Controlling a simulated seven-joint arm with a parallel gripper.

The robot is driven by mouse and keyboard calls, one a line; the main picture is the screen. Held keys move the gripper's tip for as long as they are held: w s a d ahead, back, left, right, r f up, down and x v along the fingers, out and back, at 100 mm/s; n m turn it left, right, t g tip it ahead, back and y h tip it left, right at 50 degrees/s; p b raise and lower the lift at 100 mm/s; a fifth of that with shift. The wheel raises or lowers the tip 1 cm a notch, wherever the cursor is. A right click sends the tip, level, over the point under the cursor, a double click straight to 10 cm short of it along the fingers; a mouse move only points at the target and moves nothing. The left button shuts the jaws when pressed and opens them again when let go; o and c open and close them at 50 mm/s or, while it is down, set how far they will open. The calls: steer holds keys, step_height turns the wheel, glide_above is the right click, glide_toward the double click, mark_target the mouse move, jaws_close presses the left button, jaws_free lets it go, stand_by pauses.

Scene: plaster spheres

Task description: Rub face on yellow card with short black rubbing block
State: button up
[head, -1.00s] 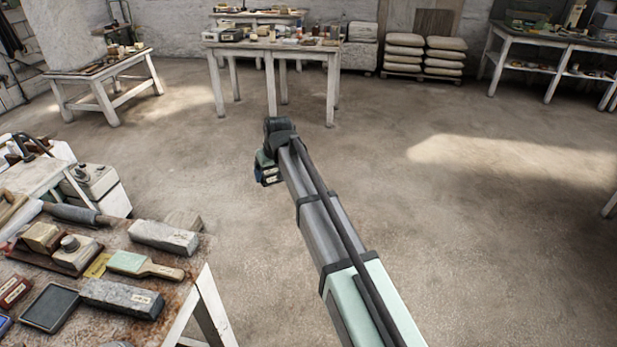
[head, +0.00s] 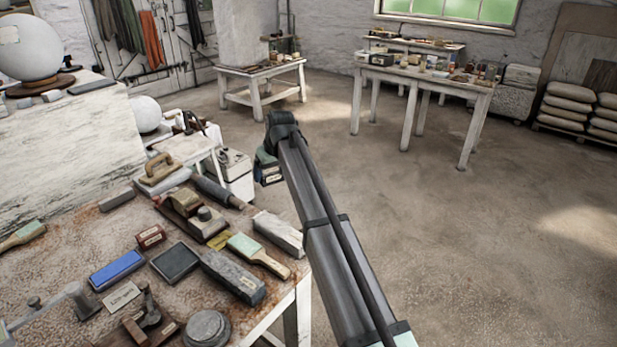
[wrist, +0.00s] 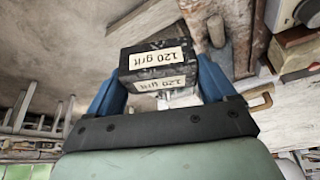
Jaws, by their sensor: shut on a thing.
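My gripper (wrist: 160,84) is shut on a short black block (wrist: 155,60) with "120 grit" labels, held between its two blue fingers in the wrist view. In the head view my gripper (head: 268,167) is at the end of the outstretched arm, past the workbench's right end; the block is hard to make out there.
A long grey block (head: 233,275), a blue block (head: 117,270), a dark flat pad (head: 175,262) and the green-faced brush (head: 258,254) crowd the bench. Plaster spheres (head: 30,48) stand at the left. The floor (head: 450,230) at right is open.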

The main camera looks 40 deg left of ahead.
steer(key=s+a+r+n+g, duration=0.1)
steer(key=s+a+r+n, duration=0.15)
steer(key=s+a, duration=0.75)
steer(key=s+a+r+n, duration=0.2)
steer(key=s+a+r, duration=0.1)
steer(key=s+a, duration=0.65)
steer(key=shift+m, duration=0.25)
steer(key=shift+s+d+f, duration=0.3)
steer(key=shift+f, duration=0.85)
steer(key=shift+s+d+f, duration=0.3)
steer(key=shift+s+f, duration=0.05)
steer(key=shift+f, duration=0.85)
steer(key=shift+s+d+f, duration=0.3)
steer(key=shift+f, duration=0.85)
steer(key=shift+f, duration=0.25)
steer(key=shift+w, duration=0.1)
steer(key=shift+w, duration=1)
steer(key=shift+s+g, duration=0.3)
steer(key=shift+s, duration=0.9)
